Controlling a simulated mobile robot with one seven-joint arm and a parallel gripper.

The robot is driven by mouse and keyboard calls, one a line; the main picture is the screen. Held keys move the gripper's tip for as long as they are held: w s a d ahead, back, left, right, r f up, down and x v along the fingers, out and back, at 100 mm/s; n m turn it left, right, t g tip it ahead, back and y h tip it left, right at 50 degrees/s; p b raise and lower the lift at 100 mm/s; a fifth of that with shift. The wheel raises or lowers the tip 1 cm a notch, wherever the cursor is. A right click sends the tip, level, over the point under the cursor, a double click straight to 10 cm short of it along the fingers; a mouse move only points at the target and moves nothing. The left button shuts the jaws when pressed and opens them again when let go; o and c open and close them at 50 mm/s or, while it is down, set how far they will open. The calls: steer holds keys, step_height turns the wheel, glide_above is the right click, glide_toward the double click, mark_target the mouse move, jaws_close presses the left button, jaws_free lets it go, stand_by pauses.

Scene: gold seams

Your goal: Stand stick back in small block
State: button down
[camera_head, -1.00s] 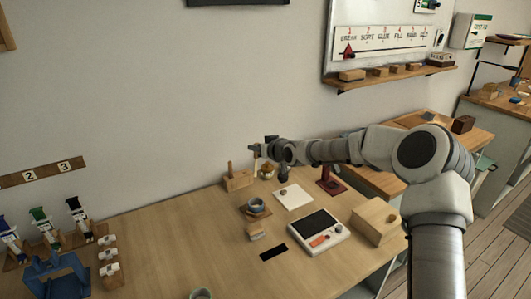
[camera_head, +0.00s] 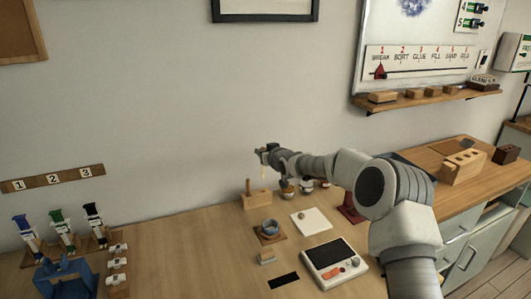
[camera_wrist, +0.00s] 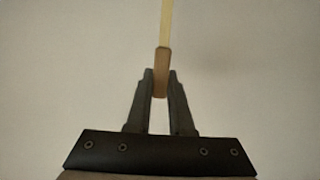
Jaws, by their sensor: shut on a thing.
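My gripper (camera_head: 264,155) is shut on a thin stick above the back of the bench. In the wrist view the stick (camera_wrist: 167,22) has a pale, narrow end pointing away from my gripper (camera_wrist: 161,88) and a wider brown part between the fingers. In the head view the pale stick (camera_head: 262,172) hangs below the gripper, roughly upright, and looks apart from the block. The small wooden block (camera_head: 258,200) stands on the bench below, slightly left of the gripper. Another upright brown stick (camera_head: 248,186) shows at its left end.
Small jars (camera_head: 287,192) stand right of the block. A blue-grey bowl (camera_head: 269,227) on a wooden base, a white tile (camera_head: 311,221), a scale (camera_head: 336,262) and a red stand (camera_head: 350,209) are nearby.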

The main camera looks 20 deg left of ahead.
steer(key=b, duration=0.1)
glide_above(263, 176)
steer(key=shift+w+f, duration=0.1)
steer(key=shift+f, duration=1.95)
steer(key=shift+f+b, duration=0.4)
steer(key=shift+b, duration=0.65)
steer(key=shift+f+b, duration=2.5)
steer(key=shift+b, duration=0.05)
stand_by(0.9)
stand_by(0.4)
steer(key=c, duration=0.7)
jaws_free()
